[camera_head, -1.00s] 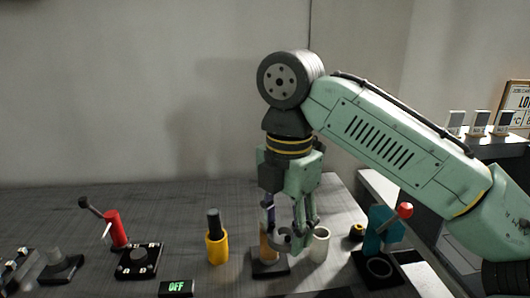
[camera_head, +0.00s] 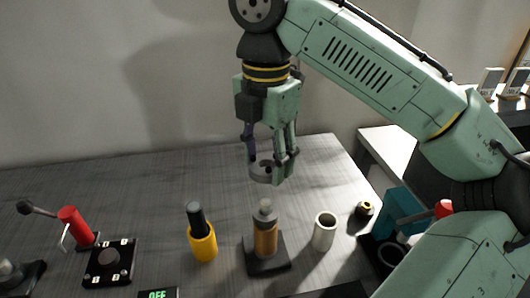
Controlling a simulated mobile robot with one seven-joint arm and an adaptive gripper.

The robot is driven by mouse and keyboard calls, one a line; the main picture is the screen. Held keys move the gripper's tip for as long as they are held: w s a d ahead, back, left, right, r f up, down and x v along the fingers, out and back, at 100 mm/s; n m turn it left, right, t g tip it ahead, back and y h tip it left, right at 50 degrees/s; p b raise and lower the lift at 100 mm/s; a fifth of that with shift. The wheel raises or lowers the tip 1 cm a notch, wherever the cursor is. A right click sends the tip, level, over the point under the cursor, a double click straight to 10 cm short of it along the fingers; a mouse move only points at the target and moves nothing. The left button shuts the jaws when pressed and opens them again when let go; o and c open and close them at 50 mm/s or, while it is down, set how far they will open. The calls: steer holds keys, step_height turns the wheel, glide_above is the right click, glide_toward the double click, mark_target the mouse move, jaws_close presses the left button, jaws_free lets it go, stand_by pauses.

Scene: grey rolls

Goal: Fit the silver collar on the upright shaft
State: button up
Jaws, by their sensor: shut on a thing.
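The silver-grey collar (camera_head: 260,174) is a short ring held between the fingers of my gripper (camera_head: 268,163), which is shut on it and points down. The upright shaft (camera_head: 265,237) is a brown-orange cylinder with a narrower silver top, standing on a dark square base (camera_head: 280,263). In the picture the collar is above the shaft top, with a visible gap between them. They do not touch. The fingers hide part of the collar, and I cannot tell how exactly it lines up in depth.
A yellow cup with a black handle (camera_head: 202,243) stands left of the shaft, and a white cylinder (camera_head: 324,231) close to its right. A small black-yellow part (camera_head: 364,210), a teal lever device (camera_head: 399,213) and a red lever clamp (camera_head: 73,226) stand farther out. The table behind is clear.

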mark_target(265, 204)
steer(key=shift+w+f+b, duration=0.1)
steer(key=shift+f+b, duration=1.05)
steer(key=shift+f, duration=1.75)
steer(key=shift+p, duration=1.2)
steer(key=shift+f, duration=0.3)
steer(key=shift+s+f+b, duration=0.25)
steer(key=shift+f+b, duration=0.1)
steer(key=shift+f, duration=0.05)
steer(key=shift+s+f+b, duration=0.25)
steer(key=shift+f+b, duration=0.05)
steer(key=shift+f, duration=0.1)
steer(key=shift+r, duration=0.1)
